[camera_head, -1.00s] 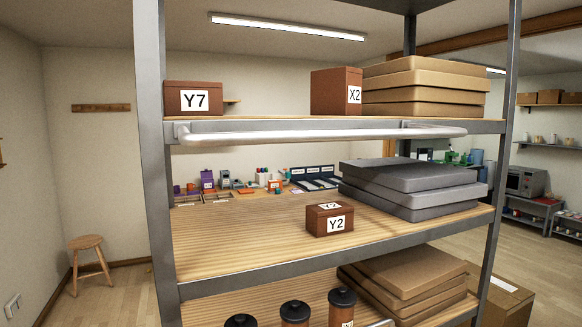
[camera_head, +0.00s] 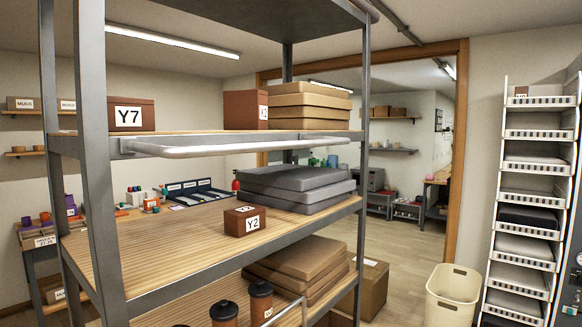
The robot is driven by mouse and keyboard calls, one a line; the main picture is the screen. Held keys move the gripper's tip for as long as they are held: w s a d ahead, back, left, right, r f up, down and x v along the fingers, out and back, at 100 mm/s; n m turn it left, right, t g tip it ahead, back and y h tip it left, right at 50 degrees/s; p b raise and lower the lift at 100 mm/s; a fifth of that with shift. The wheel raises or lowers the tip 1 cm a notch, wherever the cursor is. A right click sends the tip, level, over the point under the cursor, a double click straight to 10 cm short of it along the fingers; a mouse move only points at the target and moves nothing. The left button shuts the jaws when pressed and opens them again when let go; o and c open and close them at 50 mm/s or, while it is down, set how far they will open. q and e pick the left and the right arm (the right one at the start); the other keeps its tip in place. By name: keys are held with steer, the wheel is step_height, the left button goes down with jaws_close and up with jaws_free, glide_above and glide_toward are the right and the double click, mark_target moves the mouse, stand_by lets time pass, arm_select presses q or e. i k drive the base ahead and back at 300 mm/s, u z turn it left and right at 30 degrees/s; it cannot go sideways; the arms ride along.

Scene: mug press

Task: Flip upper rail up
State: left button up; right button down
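The upper rail (camera_head: 240,147) is a pale metal bar on the front of the shelving rack's upper shelf. It hangs at about the shelf's edge level and sticks out toward me, running from the left post to near the right post. The upper shelf (camera_head: 190,142) carries a brown Y7 box (camera_head: 108,115), a brown X2 box (camera_head: 245,110) and a stack of tan flat boxes (camera_head: 305,105). A lower rail (camera_head: 288,312) shows in part at the bottom of the picture. Neither of my grippers is in view.
The middle shelf (camera_head: 170,235) holds a brown Y2 box (camera_head: 241,221) and grey flat boxes (camera_head: 295,188). Dark-lidded canisters (camera_head: 261,302) stand on the lower shelf. A cream bin (camera_head: 453,294) and a white tray rack (camera_head: 530,200) stand at the right. Floor shows between rack and bin.

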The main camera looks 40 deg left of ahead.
mark_target(173, 153)
steer(key=u, duration=1.7)
steer(key=i, duration=0.1)
steer(key=u, duration=0.1)
